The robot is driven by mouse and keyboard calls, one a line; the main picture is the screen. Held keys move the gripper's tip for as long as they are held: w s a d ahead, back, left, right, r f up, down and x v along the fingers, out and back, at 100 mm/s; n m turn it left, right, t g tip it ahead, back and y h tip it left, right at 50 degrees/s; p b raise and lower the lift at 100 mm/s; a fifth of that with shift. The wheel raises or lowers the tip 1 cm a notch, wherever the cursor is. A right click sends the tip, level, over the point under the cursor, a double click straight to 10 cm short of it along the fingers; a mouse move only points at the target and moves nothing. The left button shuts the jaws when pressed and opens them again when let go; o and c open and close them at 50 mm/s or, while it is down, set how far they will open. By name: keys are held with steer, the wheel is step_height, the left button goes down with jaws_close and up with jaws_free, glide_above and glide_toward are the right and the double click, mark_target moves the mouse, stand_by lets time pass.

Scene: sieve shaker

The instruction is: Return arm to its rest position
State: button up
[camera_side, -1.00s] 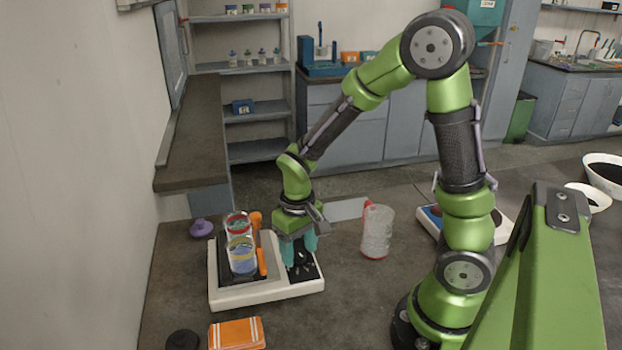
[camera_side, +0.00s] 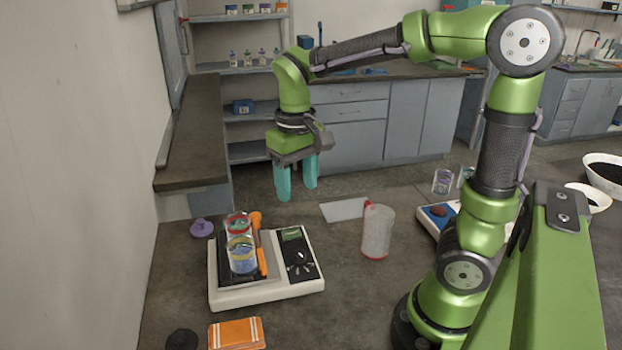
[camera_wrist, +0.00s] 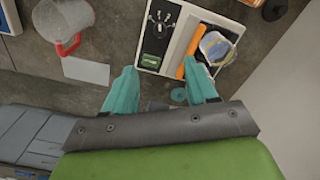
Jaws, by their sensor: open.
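My gripper (camera_side: 297,183) is open and empty, with two teal fingers pointing down. It hangs in the air above and behind the sieve shaker (camera_side: 262,294), a white-framed base with a black control panel (camera_side: 299,254) on its right. In the wrist view the open fingertips (camera_wrist: 165,82) are apart with nothing between them, and the shaker (camera_wrist: 195,22) lies beyond them. A stack of clear sieves (camera_side: 240,255) with coloured bands stands upright on the shaker's left part. An orange clamp handle (camera_side: 261,258) runs beside the stack.
A clear jug (camera_side: 377,233) with a red handle stands right of the shaker, near a white sheet (camera_side: 344,209). A purple lid (camera_side: 201,228), an orange cloth (camera_side: 237,333) and a black round item (camera_side: 183,340) lie around it. A blue-and-white device (camera_side: 437,215) stands further right.

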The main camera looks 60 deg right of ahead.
steer(key=s+a+r+t+y, duration=0.2)
steer(key=s+a+t, duration=0.2)
steer(key=s+t, duration=0.3)
steer(key=shift+a+r, duration=0.2)
steer(key=shift+r, duration=0.05)
stand_by(0.3)
stand_by(0.8)
